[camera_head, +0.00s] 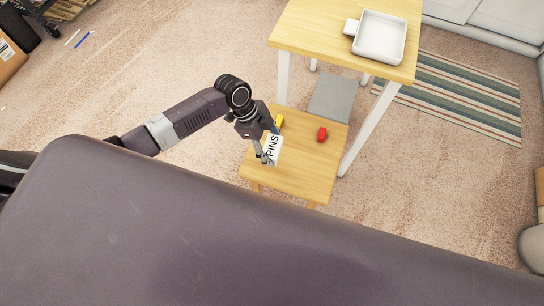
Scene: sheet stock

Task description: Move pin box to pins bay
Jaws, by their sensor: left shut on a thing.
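A white box marked PINS (273,149) is in my left gripper (266,150), over the small low wooden table (305,176). My left gripper is shut on this pin box and covers part of its left side. I cannot tell whether the box touches the tabletop. No bay marked for pins can be made out. My right gripper does not show.
A yellow item (279,121) and a red item (322,134) are on the small table. A taller wooden table (320,40) with a white tray (360,56) stands behind. A grey block (332,97) is beneath it. A striped rug (465,92) lies right.

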